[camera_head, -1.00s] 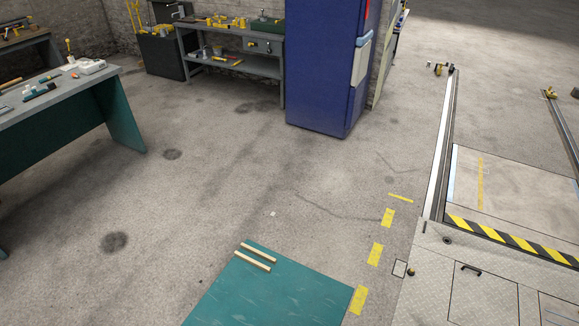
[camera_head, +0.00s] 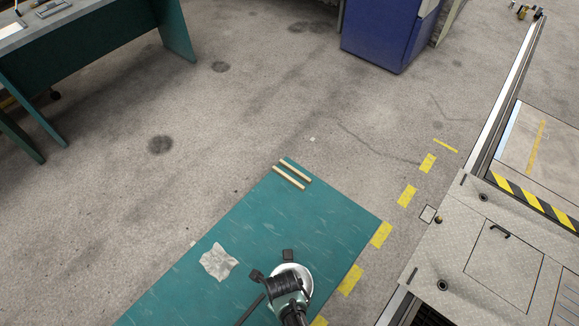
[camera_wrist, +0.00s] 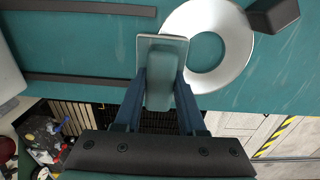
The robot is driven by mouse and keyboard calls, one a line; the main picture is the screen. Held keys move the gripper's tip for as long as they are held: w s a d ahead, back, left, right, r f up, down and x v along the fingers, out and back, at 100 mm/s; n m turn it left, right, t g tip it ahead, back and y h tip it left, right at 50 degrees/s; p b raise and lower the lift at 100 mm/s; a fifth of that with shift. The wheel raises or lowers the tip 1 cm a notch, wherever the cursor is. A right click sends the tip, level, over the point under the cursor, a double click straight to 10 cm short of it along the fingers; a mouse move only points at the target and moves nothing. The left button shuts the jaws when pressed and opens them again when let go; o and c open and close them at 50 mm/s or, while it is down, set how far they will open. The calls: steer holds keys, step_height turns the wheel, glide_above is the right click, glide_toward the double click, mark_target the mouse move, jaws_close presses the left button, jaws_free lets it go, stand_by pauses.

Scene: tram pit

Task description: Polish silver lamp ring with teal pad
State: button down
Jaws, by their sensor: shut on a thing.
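The silver lamp ring (camera_wrist: 236,45) is a broad flat ring lying on a teal mat. In the head view the ring (camera_head: 307,277) shows only in part, because my arm covers the rest. My gripper (camera_wrist: 163,92) is shut on the teal pad (camera_wrist: 165,60), which has a squarish face with a pale rim and a teal grip block between the fingers. The pad overlaps the left part of the ring in the wrist view. I cannot tell whether it touches the ring.
The teal mat (camera_head: 330,220) carries a crumpled grey cloth (camera_head: 218,262) and two wooden strips (camera_head: 292,174). A black block (camera_wrist: 274,14) stands beside the ring, and dark bars (camera_wrist: 75,78) lie left of it. A hatched metal plate (camera_head: 500,255) is at right.

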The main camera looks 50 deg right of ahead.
steer(key=shift+w+a, duration=0.3)
steer(key=shift+a, duration=0.05)
steer(key=shift+r, duration=0.1)
step_height(320, 180, up, 3)
steer(key=p, duration=0.2)
steer(key=shift+f+p, duration=0.2)
steer(key=shift+p, duration=0.1)
steer(key=shift+r, duration=2.15)
